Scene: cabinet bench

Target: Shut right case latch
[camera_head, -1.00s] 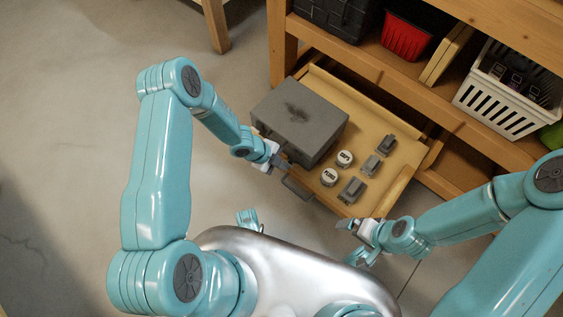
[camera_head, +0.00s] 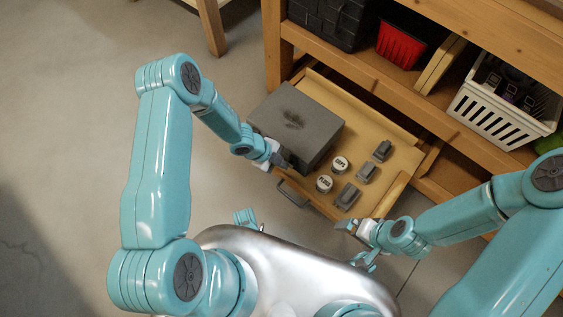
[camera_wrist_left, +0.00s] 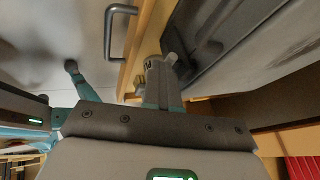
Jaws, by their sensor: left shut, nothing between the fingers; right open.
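The grey case (camera_head: 325,125) lies with its lid down in the pulled-out wooden drawer, at its left end. Its dark side fills the upper right of the left wrist view (camera_wrist_left: 240,40). I cannot make out the right latch clearly in either view. My left gripper (camera_head: 284,160) is shut and empty, right beside the case's front side. Its closed fingers (camera_wrist_left: 168,68) point along that side in the wrist view; I cannot tell whether they touch it. My right gripper (camera_head: 346,225) is open and empty, just off the drawer's front right corner, away from the case.
Two white-topped cans (camera_head: 324,184) and several grey blocks (camera_head: 347,197) stand in the drawer right of the case. The drawer's handle (camera_head: 292,193) sticks out in front, near my left gripper. A red bin (camera_head: 402,42) and white basket (camera_head: 500,112) are on the shelf behind.

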